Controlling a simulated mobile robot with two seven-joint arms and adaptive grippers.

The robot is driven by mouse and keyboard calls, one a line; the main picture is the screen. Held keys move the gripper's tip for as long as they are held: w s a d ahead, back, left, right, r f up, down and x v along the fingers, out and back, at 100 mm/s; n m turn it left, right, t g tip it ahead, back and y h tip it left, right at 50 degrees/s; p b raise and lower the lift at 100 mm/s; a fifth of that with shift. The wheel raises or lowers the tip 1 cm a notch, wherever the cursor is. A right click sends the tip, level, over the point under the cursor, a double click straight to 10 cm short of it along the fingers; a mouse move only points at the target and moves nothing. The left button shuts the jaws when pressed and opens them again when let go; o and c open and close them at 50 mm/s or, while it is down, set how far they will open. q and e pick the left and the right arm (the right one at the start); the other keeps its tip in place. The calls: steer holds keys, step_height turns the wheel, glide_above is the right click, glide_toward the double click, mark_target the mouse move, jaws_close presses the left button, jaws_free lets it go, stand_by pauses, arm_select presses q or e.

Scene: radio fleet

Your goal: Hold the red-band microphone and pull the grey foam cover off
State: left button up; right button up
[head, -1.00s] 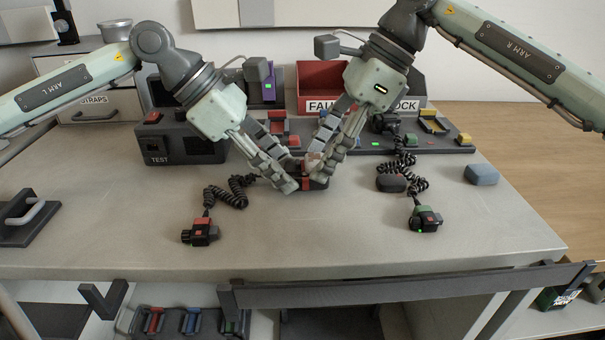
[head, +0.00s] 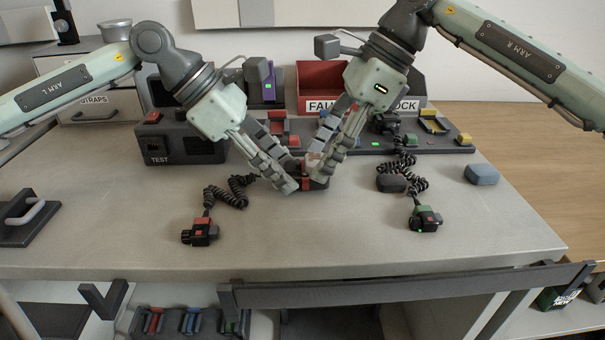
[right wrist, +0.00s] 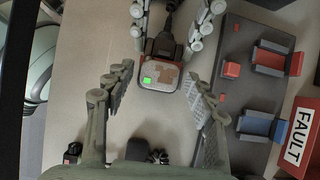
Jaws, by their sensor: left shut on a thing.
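The red-band microphone (head: 316,183) is dark with a red band and sits low over the middle of the bench, partly hidden by fingers. In the right wrist view the microphone (right wrist: 163,47) shows a pale grey face (right wrist: 159,77) with a green light and a red edge. I cannot tell whether that face is the foam cover. My left gripper (head: 291,177) is shut on the microphone. My right gripper (head: 322,160) is above it; in the right wrist view its fingers (right wrist: 158,98) are spread wide, with the grey face between and beyond them.
A red-marked microphone (head: 200,232) and a green-marked one (head: 425,219) lie on coiled cords. A dark pad (head: 391,183) and a blue-grey pad (head: 482,174) lie at right. A TEST box (head: 180,148) and red FAULT bin (head: 322,85) stand behind.

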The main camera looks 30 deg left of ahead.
steer(key=v, duration=1.2)
steer(key=shift+s+a+f+t+h, duration=0.25)
steer(key=shift+s+a+f+h, duration=0.45)
steer(key=shift+f, duration=1)
steer(key=shift+s+a+f+t+h, duration=0.15)
steer(key=shift+s+a+f+t, duration=0.2)
steer(key=shift+a+f, duration=1.1)
steer(key=shift+s+a+f+t+h, duration=0.2)
steer(key=shift+s+a+f+h, duration=0.3)
steer(key=shift+f, duration=1.5)
steer(key=shift+s, duration=0.1)
steer(key=c, duration=1.1)
